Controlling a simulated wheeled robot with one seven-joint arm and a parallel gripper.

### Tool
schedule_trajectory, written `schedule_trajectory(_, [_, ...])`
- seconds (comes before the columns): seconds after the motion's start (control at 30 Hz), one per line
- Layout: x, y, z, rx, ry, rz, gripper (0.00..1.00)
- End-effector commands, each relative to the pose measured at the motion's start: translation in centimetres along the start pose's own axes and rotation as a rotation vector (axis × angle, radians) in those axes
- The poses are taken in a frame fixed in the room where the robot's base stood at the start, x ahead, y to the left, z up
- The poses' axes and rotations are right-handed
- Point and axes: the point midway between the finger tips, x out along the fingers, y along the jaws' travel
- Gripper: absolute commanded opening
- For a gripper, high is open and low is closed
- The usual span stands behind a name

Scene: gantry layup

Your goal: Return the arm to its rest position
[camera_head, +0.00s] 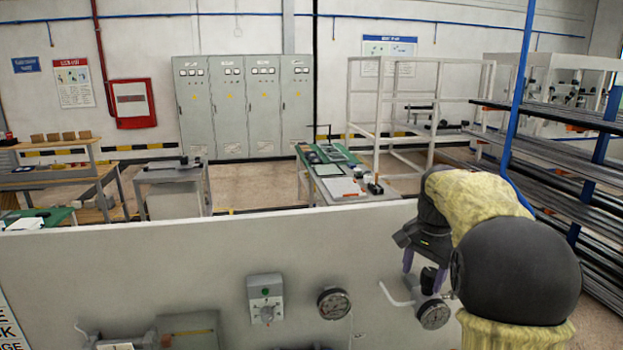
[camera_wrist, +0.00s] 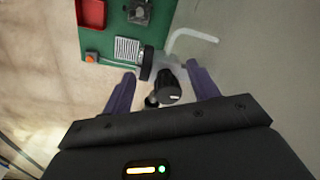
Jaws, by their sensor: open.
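My gripper (camera_head: 422,272) is at the right in the head view, at the end of my arm in its yellowish cover, pointing down in front of the grey panel (camera_head: 180,245). Its two purple fingers are apart. In the wrist view my gripper (camera_wrist: 162,74) has a finger on each side of a black knob-like part (camera_wrist: 170,90). Gaps show between the fingers and that part, so nothing looks gripped. Whether the fingertips touch anything behind it cannot be told.
A pale bent lever (camera_head: 394,294) and a round gauge (camera_head: 434,314) sit close to my gripper. Another gauge (camera_head: 333,303) and a grey switch box (camera_head: 265,298) are further left on the panel. A rack of long bars (camera_head: 575,170) stands at right.

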Motion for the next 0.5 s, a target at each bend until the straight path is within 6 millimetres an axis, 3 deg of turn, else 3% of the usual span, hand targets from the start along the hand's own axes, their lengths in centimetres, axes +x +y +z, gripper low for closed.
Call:
schedule_trajectory(0.03, [1.9,0.5,1.2,-0.046,0.001,-0.003,0.59])
schedule_trajectory(0.1, [3.8,1.1,2.6,-0.114,0.010,-0.011,0.59])
schedule_trajectory(0.5, [14.4,6.1,12.2,-0.525,0.071,-0.039,0.59])
